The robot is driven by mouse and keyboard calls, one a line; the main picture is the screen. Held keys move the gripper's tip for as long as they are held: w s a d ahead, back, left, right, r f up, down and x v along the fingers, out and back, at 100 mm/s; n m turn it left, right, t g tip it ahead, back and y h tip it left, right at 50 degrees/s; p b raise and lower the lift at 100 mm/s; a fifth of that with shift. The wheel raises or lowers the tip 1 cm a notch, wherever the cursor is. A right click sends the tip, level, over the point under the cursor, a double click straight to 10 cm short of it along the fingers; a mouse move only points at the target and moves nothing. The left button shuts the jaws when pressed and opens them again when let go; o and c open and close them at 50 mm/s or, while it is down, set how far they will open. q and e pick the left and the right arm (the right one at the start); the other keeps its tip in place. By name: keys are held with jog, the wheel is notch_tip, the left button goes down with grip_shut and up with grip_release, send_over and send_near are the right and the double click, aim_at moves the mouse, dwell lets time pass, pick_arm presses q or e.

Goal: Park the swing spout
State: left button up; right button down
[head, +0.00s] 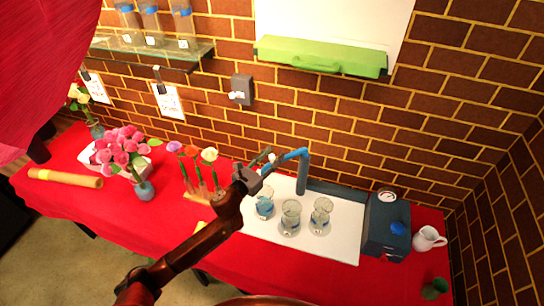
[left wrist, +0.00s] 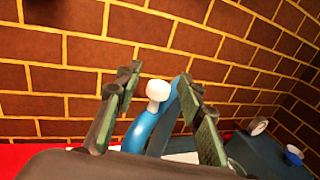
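The swing spout (head: 303,168) is a blue pipe that rises behind the white mat and bends over to the left at its top. In the left wrist view the blue spout (left wrist: 146,128) ends in a white knob (left wrist: 158,90). My left gripper (head: 264,166) is at the spout's free end. In the left wrist view the open fingers of my left gripper (left wrist: 160,100) stand on either side of the spout, with gaps visible. Whether a finger touches it I cannot tell. My right gripper is not in view.
Glass beakers (head: 291,216) stand on the white mat (head: 338,246), below and right of the gripper. A dark blue box (head: 385,228) and a white jug (head: 428,238) stand at right. Flower stems (head: 200,178) stand close left. A brick wall (head: 330,120) rises behind.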

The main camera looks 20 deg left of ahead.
pick_arm(q)
jog(key=shift+c, duration=0.7)
grip_shut()
